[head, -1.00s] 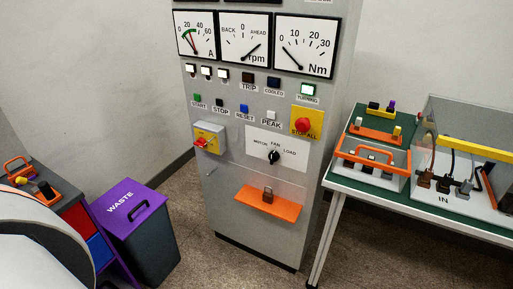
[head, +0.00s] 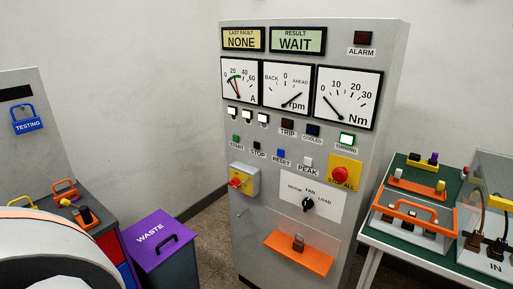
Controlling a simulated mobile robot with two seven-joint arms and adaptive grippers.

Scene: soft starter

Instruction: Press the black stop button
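The black stop button (head: 257,145) is a small dark square above the STOP label on the grey cabinet (head: 246,262). It sits between the green start button (head: 236,138) and the blue reset button (head: 281,153). Neither of my grippers shows in the head view. A white rounded part of my own body fills the lower left corner.
An orange shelf (head: 299,254) with a padlock juts out below. A purple-lidded waste bin (head: 160,240) stands left, a green-topped table (head: 405,250) right.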

